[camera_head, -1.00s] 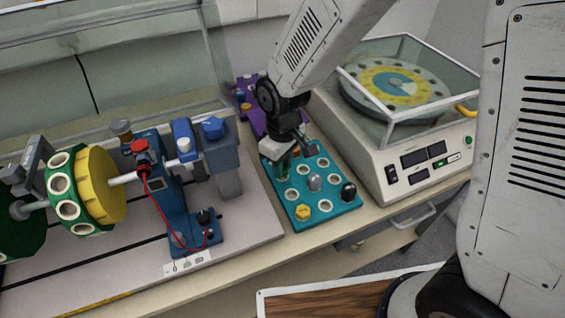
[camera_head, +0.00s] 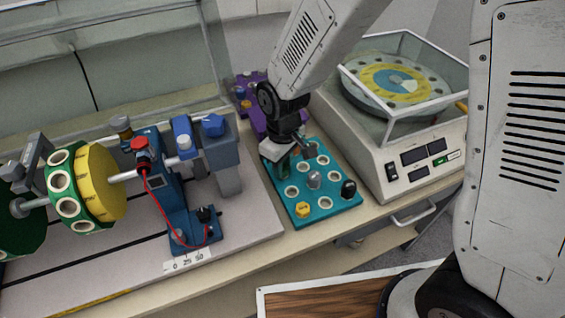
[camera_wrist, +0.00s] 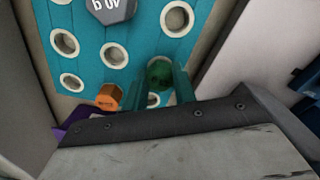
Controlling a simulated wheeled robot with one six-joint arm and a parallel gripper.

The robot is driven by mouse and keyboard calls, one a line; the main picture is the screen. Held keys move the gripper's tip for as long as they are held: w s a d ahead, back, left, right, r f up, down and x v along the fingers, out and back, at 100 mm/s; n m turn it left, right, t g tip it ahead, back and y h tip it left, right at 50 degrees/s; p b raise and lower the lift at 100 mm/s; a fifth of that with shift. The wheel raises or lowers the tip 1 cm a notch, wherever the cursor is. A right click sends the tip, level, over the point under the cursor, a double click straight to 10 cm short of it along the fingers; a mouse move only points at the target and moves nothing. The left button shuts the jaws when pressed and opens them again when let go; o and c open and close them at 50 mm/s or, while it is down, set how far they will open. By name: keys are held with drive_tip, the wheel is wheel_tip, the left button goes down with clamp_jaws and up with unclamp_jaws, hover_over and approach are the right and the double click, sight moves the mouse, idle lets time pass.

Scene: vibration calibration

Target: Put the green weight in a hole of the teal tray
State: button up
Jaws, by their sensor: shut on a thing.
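The teal tray (camera_head: 326,208) lies on the bench with several pale-rimmed holes. My gripper (camera_head: 284,170) is over its back left part, pointing down. In the wrist view my gripper (camera_wrist: 160,88) is shut on the green weight (camera_wrist: 159,73), which sits between the two fingers. A pale hole rim (camera_wrist: 153,99) shows right by the weight. I cannot tell whether the weight's lower end is inside that hole or just above it. In the head view the weight is mostly hidden by the gripper.
The tray also holds a yellow weight (camera_head: 303,209), a grey weight (camera_head: 314,180) and a black weight (camera_head: 348,189). An orange weight (camera_wrist: 108,97) is near my fingers. A purple tray (camera_head: 259,121) stands behind. A glass-covered machine (camera_head: 411,140) is right, a blue rig (camera_head: 176,205) left.

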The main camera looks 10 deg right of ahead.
drive_tip(key=shift+f, duration=0.25)
drive_tip(key=o, duration=1)
wheel_tip(320, 180, up, 8)
drive_tip(key=shift+f, duration=0.1)
drive_tip(key=s+d+r+m+t, duration=0.1)
drive_tip(key=s+d+r+m, duration=0.8)
drive_tip(key=s+d+r, duration=0.8)
drive_tip(key=s+d, duration=0.2)
drive_tip(key=d, duration=0.1)
drive_tip(key=shift+s+d, duration=0.25)
drive_tip(key=shift+d, duration=0.05)
